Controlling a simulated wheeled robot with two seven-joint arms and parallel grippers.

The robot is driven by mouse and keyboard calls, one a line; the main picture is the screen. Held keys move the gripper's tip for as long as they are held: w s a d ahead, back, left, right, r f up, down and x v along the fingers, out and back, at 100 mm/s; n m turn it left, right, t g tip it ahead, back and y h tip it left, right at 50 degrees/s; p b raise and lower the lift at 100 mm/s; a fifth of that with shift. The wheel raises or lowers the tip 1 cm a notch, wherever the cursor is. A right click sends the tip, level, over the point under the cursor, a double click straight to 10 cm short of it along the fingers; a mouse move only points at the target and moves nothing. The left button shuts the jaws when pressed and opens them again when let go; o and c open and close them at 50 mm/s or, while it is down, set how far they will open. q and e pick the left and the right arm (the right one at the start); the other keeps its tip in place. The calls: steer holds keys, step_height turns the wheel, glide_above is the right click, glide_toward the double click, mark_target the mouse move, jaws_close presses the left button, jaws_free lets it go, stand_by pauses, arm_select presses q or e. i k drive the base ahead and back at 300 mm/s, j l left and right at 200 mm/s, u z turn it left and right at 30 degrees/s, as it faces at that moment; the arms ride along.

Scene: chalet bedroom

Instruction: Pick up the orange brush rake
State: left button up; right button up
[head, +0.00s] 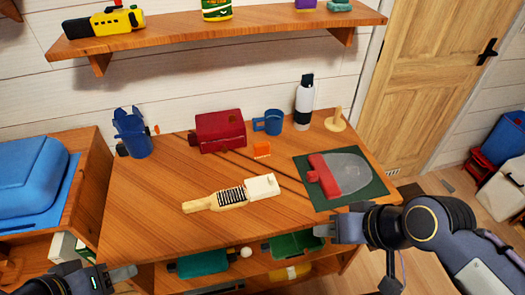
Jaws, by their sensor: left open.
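A small orange piece (262,149), which seems to be the brush rake, stands on the wooden table (150,215) in front of the blue mug. Its fine detail is too small to tell. A pale wooden brush (215,200) with dark bristles lies nearer the front, its right end by a white block (262,187). My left gripper (122,273) is open at the bottom left, low by the table's front edge and well away from the orange piece. My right gripper (325,230) is by the front right edge, below the green mat; its jaw gap is not clear.
A dark red box (219,132) and blue mug (268,122) stand behind the orange piece. A white bottle (304,108) is further back. A blue pot (133,137) stands left. The table's left front is clear.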

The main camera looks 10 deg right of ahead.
mark_target(262, 149)
steer(key=l+u, duration=0.35)
steer(key=i+l+u, duration=0.1)
steer(key=l+u, duration=0.45)
steer(key=u, duration=0.15)
